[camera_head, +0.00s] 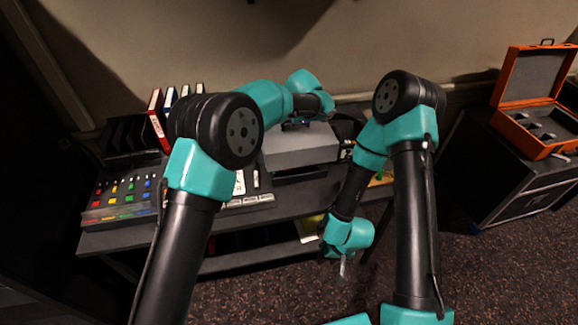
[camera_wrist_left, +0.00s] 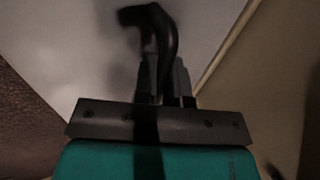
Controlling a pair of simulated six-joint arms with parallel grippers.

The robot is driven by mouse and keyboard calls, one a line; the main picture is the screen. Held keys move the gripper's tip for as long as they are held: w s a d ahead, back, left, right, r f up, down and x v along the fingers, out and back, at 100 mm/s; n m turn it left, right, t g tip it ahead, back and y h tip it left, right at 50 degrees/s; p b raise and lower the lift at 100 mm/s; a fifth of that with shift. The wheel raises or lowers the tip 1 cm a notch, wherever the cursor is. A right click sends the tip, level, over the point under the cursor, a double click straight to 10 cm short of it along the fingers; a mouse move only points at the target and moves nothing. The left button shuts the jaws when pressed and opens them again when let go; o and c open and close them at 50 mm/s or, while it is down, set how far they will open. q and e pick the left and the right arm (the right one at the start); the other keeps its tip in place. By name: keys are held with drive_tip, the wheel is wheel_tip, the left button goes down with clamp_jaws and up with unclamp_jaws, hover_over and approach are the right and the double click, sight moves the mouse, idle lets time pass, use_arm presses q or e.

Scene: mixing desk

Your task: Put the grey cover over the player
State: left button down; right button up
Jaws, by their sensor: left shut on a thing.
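The grey cover (camera_head: 300,148) is at the back right of the desk, below my left gripper (camera_head: 296,125). In the left wrist view, my left gripper (camera_wrist_left: 166,78) is shut on the cover's black handle (camera_wrist_left: 150,28), with the cover's pale grey surface (camera_wrist_left: 70,45) behind it. A dark flat thing (camera_head: 300,173) shows just under the cover's front edge. It may be the player, but most of it is hidden, and I cannot tell how the cover sits on it. My right gripper (camera_head: 342,267) hangs in front of the desk, away from the cover; its jaws are too small to judge.
A mixing panel (camera_head: 124,192) with coloured buttons is on the desk's left. A rack with several upright cases (camera_head: 157,120) stands behind it. An open orange case (camera_head: 535,98) sits on a black box (camera_head: 520,185) at the right. Carpeted floor lies in front.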

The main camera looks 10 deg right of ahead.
sight(296, 130)
use_arm(q)
drive_tip(key=shift+f, duration=2.45)
drive_tip(key=shift+f, duration=2.5)
drive_tip(key=shift+f, duration=0.3)
drive_tip(key=c, duration=1.2)
unclamp_jaws()
drive_tip(key=shift+r, duration=0.1)
